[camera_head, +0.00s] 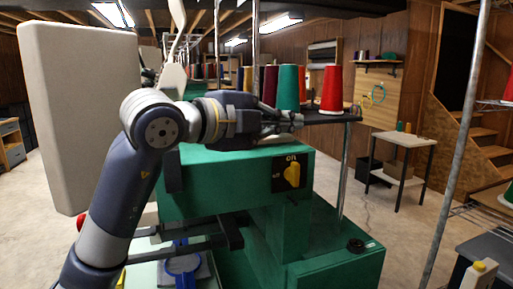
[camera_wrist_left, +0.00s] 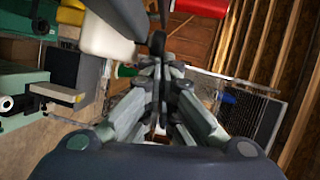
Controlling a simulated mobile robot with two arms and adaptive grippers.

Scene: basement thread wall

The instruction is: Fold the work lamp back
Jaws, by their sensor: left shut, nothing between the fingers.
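The work lamp looks to be the slim off-white arm and flat head (camera_head: 175,77) rising behind my left arm in the head view. Its lower part is hidden behind my arm. My left gripper (camera_head: 293,121) is shut and empty, pointing right above the front of the green machine (camera_head: 225,185), to the right of the lamp. In the left wrist view the closed fingers (camera_wrist_left: 160,62) reach toward a dark upright part. A cream block (camera_wrist_left: 104,38) shows to their left there; I cannot tell if it is the lamp. My right gripper is not in view.
A large cream panel (camera_head: 85,110) stands at left. Teal (camera_head: 288,88) and red (camera_head: 332,90) thread cones stand on a dark shelf just behind my gripper. A yellow knob (camera_head: 292,174) is below it. A metal pole (camera_head: 462,140) is at right; open floor lies beyond.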

